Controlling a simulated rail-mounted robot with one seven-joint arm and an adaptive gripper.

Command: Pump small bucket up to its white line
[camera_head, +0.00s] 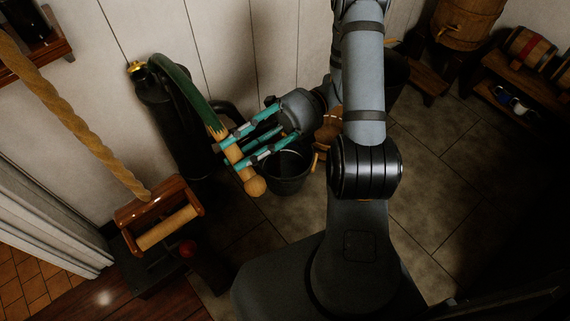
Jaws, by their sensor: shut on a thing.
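A black pump (172,125) stands against the pale panelled wall, left of centre. Its green lever (195,90) curves down to a wooden grip with a round knob (256,186). My gripper (232,153), with teal fingers, is shut around this wooden grip. A dark small bucket (288,182) stands on the floor behind and below the gripper, partly covered by the fingers. Its inside looks dark. I cannot make out its white line or any water level.
A thick rope (80,108) hangs at the left above a wooden box with a roller (168,228). A red knob (187,249) is near it. A barrel (465,22) and a rack of small casks (525,45) stand at the upper right. Tiled floor (430,200) is clear right of my arm.

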